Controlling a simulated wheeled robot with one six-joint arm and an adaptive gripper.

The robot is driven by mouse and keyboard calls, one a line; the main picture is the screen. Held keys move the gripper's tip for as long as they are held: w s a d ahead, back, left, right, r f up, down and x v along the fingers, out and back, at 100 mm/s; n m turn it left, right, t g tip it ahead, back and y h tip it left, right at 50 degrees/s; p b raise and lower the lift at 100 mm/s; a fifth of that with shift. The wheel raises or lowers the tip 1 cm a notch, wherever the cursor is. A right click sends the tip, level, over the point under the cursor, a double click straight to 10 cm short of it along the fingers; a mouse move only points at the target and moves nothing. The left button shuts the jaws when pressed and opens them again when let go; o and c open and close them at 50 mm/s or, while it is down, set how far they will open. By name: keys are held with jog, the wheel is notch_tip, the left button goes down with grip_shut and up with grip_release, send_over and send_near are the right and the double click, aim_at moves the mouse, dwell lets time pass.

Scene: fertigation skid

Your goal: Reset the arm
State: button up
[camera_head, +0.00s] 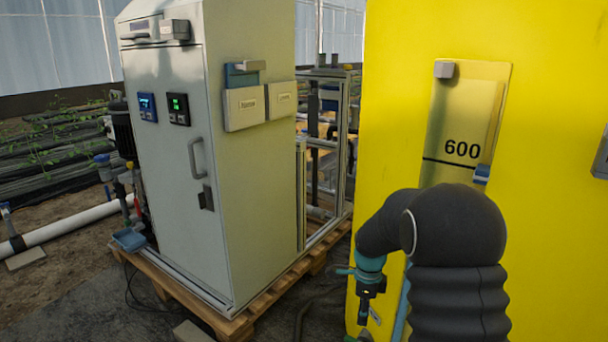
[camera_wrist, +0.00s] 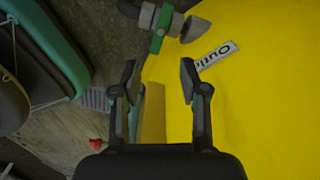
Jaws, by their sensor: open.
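My arm reaches in from the lower right in the head view, in front of the yellow tank (camera_head: 550,220). My gripper shows in the wrist view (camera_wrist: 160,80) with its two fingers spread apart and nothing between them. Behind the fingers is the yellow tank's face (camera_wrist: 260,120). A grey pipe fitting with a green handle (camera_wrist: 165,25) lies beyond the fingertips, apart from them as far as I can see. In the head view the gripper's fingers are hard to make out near the dark wrist end.
A grey control cabinet (camera_head: 235,190) stands on a wooden pallet (camera_head: 245,322) at the left. The tank has a level strip marked 600 (camera_head: 462,150). A label (camera_wrist: 216,55) is beside the fitting. A white pipe (camera_head: 70,222) lies on the ground at far left.

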jog(key=s+a+r+n+t+p, duration=0.1)
jog(key=s+r+n+t+p, duration=0.4)
jog(key=s+r+n, duration=1.6)
jog(key=s+r+p, duration=0.2)
jog(key=s+r, duration=0.4)
jog(key=s, duration=0.3)
jog(key=shift+s+r+t, duration=0.3)
jog(key=shift+r, duration=0.1)
